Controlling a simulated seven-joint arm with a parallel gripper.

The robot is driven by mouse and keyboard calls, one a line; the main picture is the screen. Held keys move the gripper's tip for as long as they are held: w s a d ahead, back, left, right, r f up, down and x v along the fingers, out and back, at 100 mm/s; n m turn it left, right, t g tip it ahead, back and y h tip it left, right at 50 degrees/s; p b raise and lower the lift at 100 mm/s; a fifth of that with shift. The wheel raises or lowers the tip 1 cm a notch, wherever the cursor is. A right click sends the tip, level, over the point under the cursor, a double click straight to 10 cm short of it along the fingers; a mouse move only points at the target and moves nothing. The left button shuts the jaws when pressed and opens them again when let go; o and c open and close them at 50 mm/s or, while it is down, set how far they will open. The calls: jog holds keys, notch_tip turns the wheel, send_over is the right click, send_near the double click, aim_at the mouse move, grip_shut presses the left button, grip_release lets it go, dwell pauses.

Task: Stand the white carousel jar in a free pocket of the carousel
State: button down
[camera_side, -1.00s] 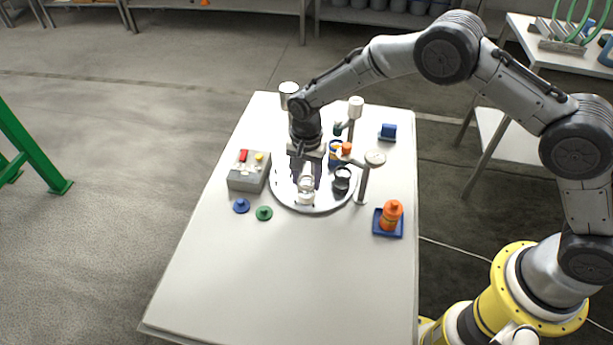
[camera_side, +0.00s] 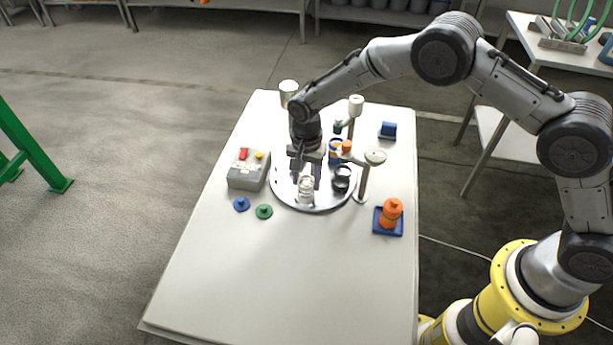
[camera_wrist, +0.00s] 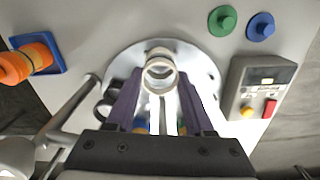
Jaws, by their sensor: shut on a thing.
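The white carousel jar (camera_side: 306,189) is upright between the fingers of my gripper (camera_side: 305,177), over the front part of the round silver carousel (camera_side: 330,207). In the wrist view my gripper (camera_wrist: 158,88) has one dark finger on each side of the jar (camera_wrist: 160,72), and I see its open round top. The carousel rim (camera_wrist: 205,70) shows around it. My gripper is shut on the jar. The pocket under the jar is hidden, and I cannot tell if the jar's base touches the carousel.
A dark jar (camera_side: 342,178) stands on the carousel right of the white jar, with a blue-and-yellow one (camera_side: 335,150) behind. A button box (camera_side: 248,170) is left, a post with a round top (camera_side: 375,157) right. The front table is clear.

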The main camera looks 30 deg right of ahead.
jog(key=shift+f, duration=0.4)
dwell(0.5)
grip_release()
dwell(0.4)
jog(key=shift+r, duration=0.1)
jog(key=shift+r, duration=3.95)
